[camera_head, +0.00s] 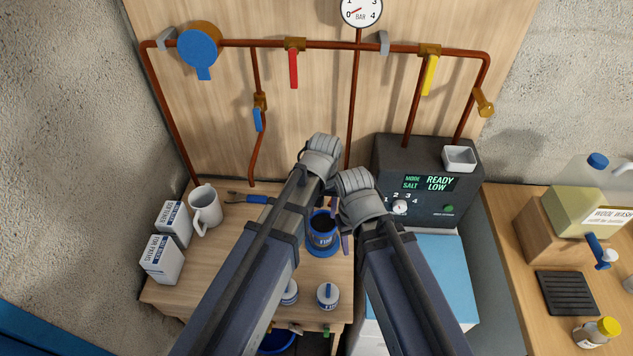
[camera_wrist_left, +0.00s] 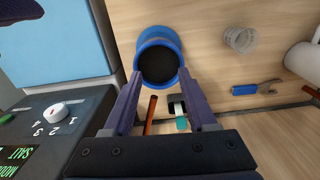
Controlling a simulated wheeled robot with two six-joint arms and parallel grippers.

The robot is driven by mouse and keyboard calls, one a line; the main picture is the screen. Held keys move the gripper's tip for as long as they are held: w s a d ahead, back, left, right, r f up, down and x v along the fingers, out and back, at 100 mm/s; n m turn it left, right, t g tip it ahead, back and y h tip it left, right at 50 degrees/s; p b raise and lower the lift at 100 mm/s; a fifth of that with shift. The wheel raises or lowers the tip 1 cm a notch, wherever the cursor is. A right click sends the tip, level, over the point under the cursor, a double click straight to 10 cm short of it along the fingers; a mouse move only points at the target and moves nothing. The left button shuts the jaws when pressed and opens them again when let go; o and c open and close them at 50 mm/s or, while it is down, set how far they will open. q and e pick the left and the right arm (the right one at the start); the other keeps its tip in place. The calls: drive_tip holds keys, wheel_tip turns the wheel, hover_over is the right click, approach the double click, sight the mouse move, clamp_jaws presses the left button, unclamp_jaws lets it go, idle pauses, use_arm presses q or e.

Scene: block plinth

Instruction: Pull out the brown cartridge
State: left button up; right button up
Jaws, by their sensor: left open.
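A blue cup-like housing (camera_head: 323,249) stands on the wooden bench, partly hidden between my arm links. Its open mouth shows as a blue ring in the left wrist view (camera_wrist_left: 157,33). A very dark round surface fills that mouth (camera_wrist_left: 158,62); I take it as the cartridge, but its brown colour is hard to tell. My left gripper (camera_wrist_left: 160,74) is open, with one finger at each side of the near rim. In the head view its fingers (camera_head: 326,226) show beside the housing, pointing down. I cannot tell whether they touch it. My right gripper is not visible.
A dark control box (camera_head: 386,165) stands to the right of the housing. A white mug (camera_head: 205,208) and white boxes (camera_head: 162,260) stand at the left. A blue-handled tool (camera_head: 257,199) lies behind my arm. Small jars (camera_head: 328,296) stand in front; copper pipes (camera_head: 352,120) run behind.

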sight(323, 224)
use_arm(q)
drive_tip(key=shift+w+d, duration=0.15)
drive_tip(key=shift+w, duration=0.55)
drive_tip(key=shift+c, duration=0.3)
drive_tip(key=shift+s, duration=0.2)
wheel_tip(323, 224, down, 8)
drive_tip(key=b, duration=0.8)
drive_tip(key=shift+r, duration=0.1)
drive_tip(key=shift+c, duration=0.3)
clamp_jaws()
idle(0.7)
